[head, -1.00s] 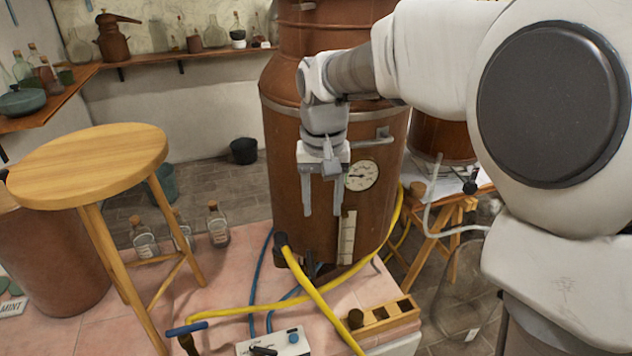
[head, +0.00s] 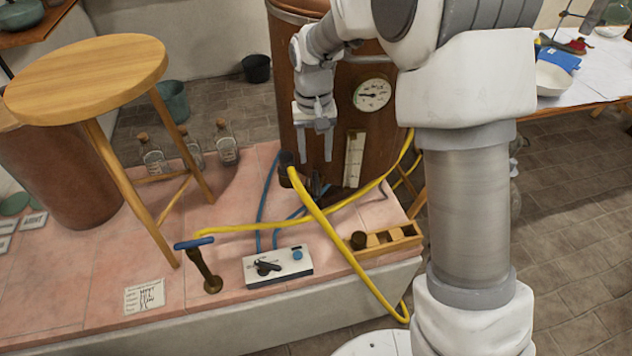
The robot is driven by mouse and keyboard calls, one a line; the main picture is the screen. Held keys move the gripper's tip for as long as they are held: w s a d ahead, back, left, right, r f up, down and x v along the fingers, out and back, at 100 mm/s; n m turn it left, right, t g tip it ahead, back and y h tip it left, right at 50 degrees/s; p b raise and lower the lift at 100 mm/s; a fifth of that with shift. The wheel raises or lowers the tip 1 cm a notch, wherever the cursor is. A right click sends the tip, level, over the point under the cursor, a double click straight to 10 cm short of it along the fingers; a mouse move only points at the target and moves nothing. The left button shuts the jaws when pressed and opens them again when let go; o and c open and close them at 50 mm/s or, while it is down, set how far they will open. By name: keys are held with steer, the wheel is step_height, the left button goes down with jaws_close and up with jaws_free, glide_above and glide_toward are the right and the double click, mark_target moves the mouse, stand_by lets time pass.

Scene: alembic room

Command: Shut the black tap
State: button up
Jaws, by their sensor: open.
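A white box (head: 278,268) lies on the pink tiled platform. On its top are a black tap (head: 266,267) with a lever-like handle and, to its right, a blue tap (head: 297,255). The black handle lies slanted across the box top; whether that is open or shut I cannot tell. My gripper (head: 317,158) hangs pointing down in front of the copper boiler, above and behind the box. Its two fingers are apart with nothing between them, and it is clear of the black tap.
A yellow hose (head: 328,232) arches just behind and right of the box. A blue-handled valve (head: 195,243) stands to its left, with a wooden stool (head: 90,80) beyond. A wooden rack (head: 385,240) is at right.

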mark_target(316, 186)
step_height(316, 186, down, 10)
steer(key=shift+d+f, duration=0.1)
stand_by(0.4)
jaws_close()
